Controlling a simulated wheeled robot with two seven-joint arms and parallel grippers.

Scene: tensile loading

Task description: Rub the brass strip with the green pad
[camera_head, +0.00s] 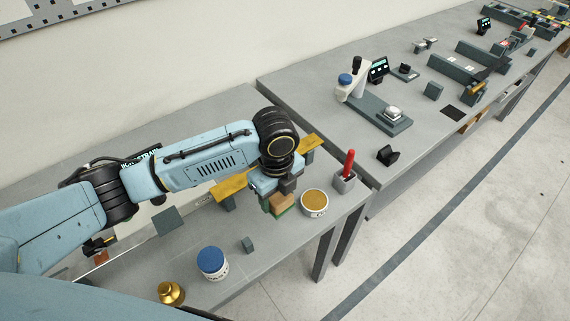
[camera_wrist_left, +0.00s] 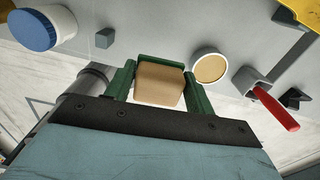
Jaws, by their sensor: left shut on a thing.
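The brass strip (camera_head: 231,187) lies across dark supports on the near bench, its far end showing past my wrist. Its middle is hidden behind my left arm. My left gripper (camera_head: 277,198) is shut on a tan block (camera_head: 283,202) with a green pad (camera_head: 286,211) on its underside, in front of the strip. In the left wrist view the tan block (camera_wrist_left: 160,84) sits between the green fingers of my left gripper (camera_wrist_left: 160,76). The strip (camera_wrist_left: 303,12) shows at that view's top right, apart from the block. My right gripper is not in view.
A round tin (camera_head: 314,202) and a red-handled tool (camera_head: 349,164) in a grey holder (camera_head: 343,183) stand right of the gripper. A blue-topped jar (camera_head: 212,263), small grey block (camera_head: 248,244) and brass weight (camera_head: 171,292) stand nearer. Another bench (camera_head: 300,84) lies beyond.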

